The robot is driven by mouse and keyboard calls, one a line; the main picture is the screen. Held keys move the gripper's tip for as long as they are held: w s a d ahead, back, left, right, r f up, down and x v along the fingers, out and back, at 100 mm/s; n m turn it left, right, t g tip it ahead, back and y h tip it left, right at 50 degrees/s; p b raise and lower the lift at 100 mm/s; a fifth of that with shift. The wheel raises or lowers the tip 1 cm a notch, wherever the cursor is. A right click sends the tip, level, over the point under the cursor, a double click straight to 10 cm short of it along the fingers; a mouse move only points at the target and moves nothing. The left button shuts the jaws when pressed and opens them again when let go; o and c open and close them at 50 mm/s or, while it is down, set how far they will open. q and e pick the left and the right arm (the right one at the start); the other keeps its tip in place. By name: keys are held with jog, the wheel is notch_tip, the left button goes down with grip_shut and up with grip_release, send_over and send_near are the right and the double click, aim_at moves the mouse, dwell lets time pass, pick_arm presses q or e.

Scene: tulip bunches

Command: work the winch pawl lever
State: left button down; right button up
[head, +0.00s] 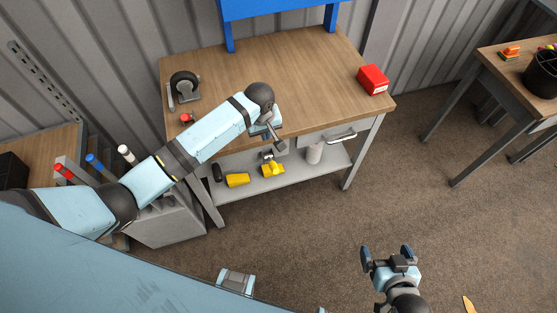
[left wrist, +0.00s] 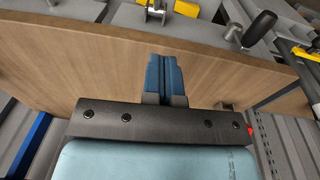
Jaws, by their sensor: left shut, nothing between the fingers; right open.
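A black round wheel or drum (head: 184,84) in a grey bracket stands at the back left of the workbench in the head view; it may be the winch. A small red knob (head: 186,118) sits in front of it, partly beside my left arm. A red bit (left wrist: 250,130) shows at the right edge of my wrist plate in the left wrist view. I cannot make out the pawl lever for certain. My left gripper (head: 279,146) is shut and empty near the bench's front edge; its blue fingers (left wrist: 164,76) are together. My right gripper (head: 386,254) is open and empty over the floor.
The wooden benchtop (head: 285,65) is mostly clear, with a red box (head: 373,80) at its right. The lower shelf (head: 330,158) holds yellow items (head: 237,180) and a white cylinder (head: 314,153). A second table (head: 490,62) stands at right. Open carpet lies between.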

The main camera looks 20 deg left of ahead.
pick_arm(q)
send_over(272, 163)
jog(key=a, duration=0.2)
notch_tip(272, 163, down, 9)
jog(key=f, duration=0.1)
jog(key=d+f, duration=0.1)
jog(key=f, duration=0.1)
jog(key=shift+d+f+p, duration=0.2)
jog(key=shift+d+p, duration=0.05)
jog(key=shift+p, duration=0.1)
jog(key=shift+s+d+f, duration=0.15)
jog(key=shift+d+f, duration=0.05)
jog(key=shift+f, duration=0.2)
jog(key=shift+f, duration=0.1)
